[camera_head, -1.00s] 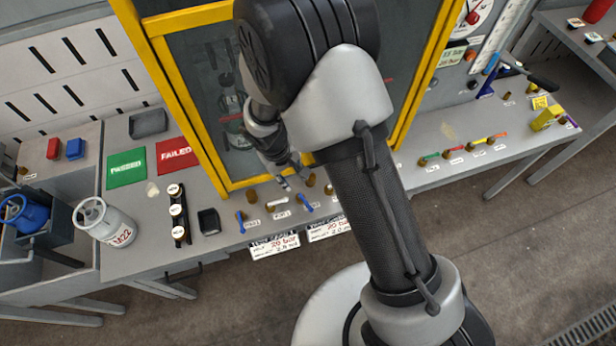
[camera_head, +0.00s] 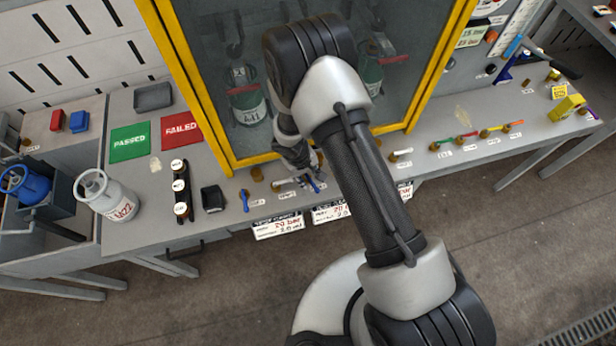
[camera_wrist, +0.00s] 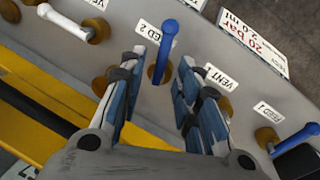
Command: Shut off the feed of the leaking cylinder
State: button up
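My gripper (camera_wrist: 160,82) is open, its fingers on either side of a blue lever (camera_wrist: 167,45) with a gap on both sides. The lever's partly hidden label ends in "ED 2". In the head view my gripper (camera_head: 308,174) is low over the valve row, beside this lever (camera_head: 314,185). A second blue lever (camera_wrist: 298,136), labelled FEED 1, is to the right in the wrist view and shows in the head view (camera_head: 244,201). Two cylinders hang behind the glass, a left one (camera_head: 245,105) and a right one (camera_head: 370,72). I cannot tell which leaks.
A yellow-framed cabinet (camera_head: 193,85) stands right behind the valves. A white lever (camera_wrist: 62,20) lies to the left in the wrist view. Gauge cards (camera_head: 277,227) hang on the bench front. A grey cylinder (camera_head: 107,195) and a black tray (camera_head: 213,198) stand at left.

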jog(key=shift+d+f, duration=0.1)
jog(key=shift+f, duration=0.45)
grip_shut()
